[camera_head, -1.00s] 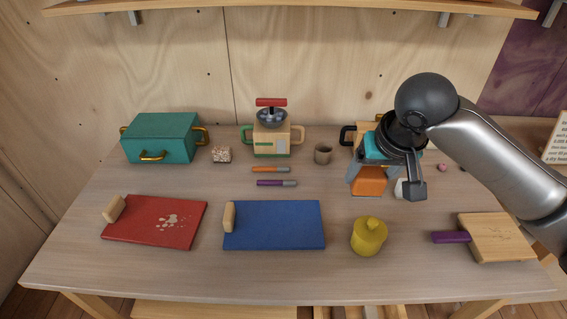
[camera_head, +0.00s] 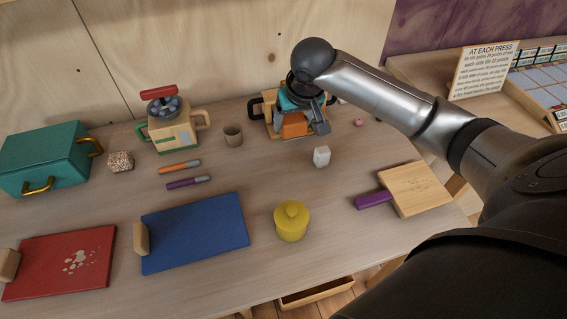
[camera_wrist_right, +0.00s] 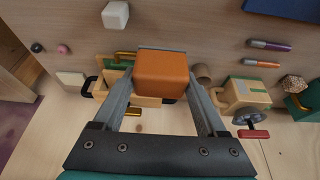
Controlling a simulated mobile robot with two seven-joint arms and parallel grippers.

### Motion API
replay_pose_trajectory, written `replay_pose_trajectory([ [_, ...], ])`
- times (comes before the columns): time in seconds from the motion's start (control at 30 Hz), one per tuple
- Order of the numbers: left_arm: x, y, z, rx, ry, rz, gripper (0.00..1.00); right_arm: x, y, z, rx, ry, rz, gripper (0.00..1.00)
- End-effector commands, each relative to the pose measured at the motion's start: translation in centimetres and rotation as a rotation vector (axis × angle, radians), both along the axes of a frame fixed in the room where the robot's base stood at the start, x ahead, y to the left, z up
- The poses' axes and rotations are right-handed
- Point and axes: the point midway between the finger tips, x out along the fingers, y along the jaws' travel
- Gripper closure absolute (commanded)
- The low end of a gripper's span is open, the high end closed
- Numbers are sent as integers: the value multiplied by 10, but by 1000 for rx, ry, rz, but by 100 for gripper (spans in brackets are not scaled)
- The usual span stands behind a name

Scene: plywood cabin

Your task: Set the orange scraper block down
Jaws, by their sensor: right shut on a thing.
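The orange scraper block (camera_head: 295,124) is held between the fingers of my right gripper (camera_head: 302,122) toward the back right of the table in the head view. In the right wrist view the orange block (camera_wrist_right: 162,72) fills the space between the two fingertips of the right gripper (camera_wrist_right: 160,84). It hangs in front of a wooden container with black handles (camera_head: 257,108), which it and the gripper partly hide. I cannot tell whether the block touches anything below. My left gripper is not in view.
A white cube (camera_head: 321,157) stands just in front of the gripper, and a brown cup (camera_head: 233,135) stands to its left. A yellow pot (camera_head: 291,222), blue board (camera_head: 196,232) and wooden board with purple handle (camera_head: 415,188) are nearer. Bare tabletop lies between them.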

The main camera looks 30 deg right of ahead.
Motion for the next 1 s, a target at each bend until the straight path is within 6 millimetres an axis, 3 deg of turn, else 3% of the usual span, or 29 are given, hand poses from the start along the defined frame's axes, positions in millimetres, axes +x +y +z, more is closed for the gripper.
replay_pose_trajectory([
  [0.03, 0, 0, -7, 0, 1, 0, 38, -1, 0, -19, 0, 4, 0, 70],
  [0.1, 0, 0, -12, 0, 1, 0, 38, -1, 0, -38, -1, 5, -1, 70],
  [0.33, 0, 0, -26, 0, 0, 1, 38, 0, 0, -93, 0, 1, -1, 70],
  [0.67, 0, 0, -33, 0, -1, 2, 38, 0, 0, -122, -1, 0, 0, 70],
  [0.87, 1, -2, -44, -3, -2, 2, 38, 0, 0, -152, 0, 0, 0, 70],
  [1.0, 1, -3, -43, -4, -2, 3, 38, 0, 0, -154, -1, -3, 1, 70],
])
